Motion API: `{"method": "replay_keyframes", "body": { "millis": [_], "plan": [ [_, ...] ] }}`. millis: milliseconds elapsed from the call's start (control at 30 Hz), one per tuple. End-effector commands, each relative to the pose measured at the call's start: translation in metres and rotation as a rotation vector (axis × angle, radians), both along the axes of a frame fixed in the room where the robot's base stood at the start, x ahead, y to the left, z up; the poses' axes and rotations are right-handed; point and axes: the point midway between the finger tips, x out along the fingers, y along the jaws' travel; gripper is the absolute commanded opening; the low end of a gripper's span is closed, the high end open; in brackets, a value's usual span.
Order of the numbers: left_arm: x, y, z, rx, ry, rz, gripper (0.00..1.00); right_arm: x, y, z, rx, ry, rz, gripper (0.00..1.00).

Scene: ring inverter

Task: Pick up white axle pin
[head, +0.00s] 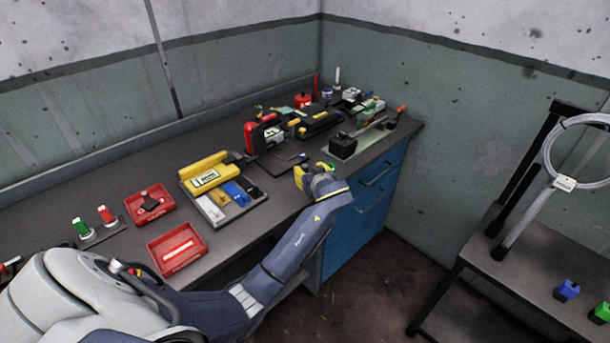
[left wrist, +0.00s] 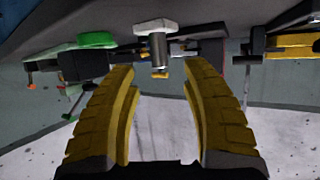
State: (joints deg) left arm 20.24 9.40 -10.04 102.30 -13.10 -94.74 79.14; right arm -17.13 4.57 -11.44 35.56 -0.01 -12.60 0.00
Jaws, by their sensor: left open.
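In the left wrist view, a short grey metal pin with a white block-like end (left wrist: 157,45) is in line with the gap between my left fingers, beyond their tips. It looks like the axle pin, and no finger appears to touch it. My left gripper (left wrist: 160,68) is open and empty, with yellow fingers on both sides of the gap. In the head view my left gripper (head: 312,173) is at the bench's front edge, and the arm hides what is behind it. A white bar (head: 178,248) lies in the front red tray (head: 152,259).
The bench (head: 120,240) carries a grey tray (head: 223,222) with a yellow device, another red tray (head: 128,205), and a dark block on a green mat (head: 342,147). Several tools crowd the back. A side table (head: 530,255) stands at right.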

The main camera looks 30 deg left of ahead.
Motion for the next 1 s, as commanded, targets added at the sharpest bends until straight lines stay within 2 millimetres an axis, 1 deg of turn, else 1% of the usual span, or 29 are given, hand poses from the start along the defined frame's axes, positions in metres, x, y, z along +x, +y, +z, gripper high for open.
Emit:
{"method": "replay_keyframes", "body": {
  "millis": [267,600,700,1000],
  "plan": [
    [0.007,0.009,-0.004,0.004,0.001,0.001,0.47,-0.001,-0.001,0.000,-0.001,0.002,0.000,0.62],
    [0.029,0.032,-0.020,0.004,0.001,0.001,0.47,-0.002,-0.001,0.000,-0.001,0.002,0.001,0.62],
    [0.033,0.036,-0.022,0.001,0.001,0.001,0.47,-0.002,-0.001,0.000,-0.001,0.002,0.001,0.62],
    [0.034,0.038,-0.024,0.000,0.000,0.001,0.47,-0.002,-0.001,0.000,-0.001,0.002,0.001,0.62]
  ]
}}
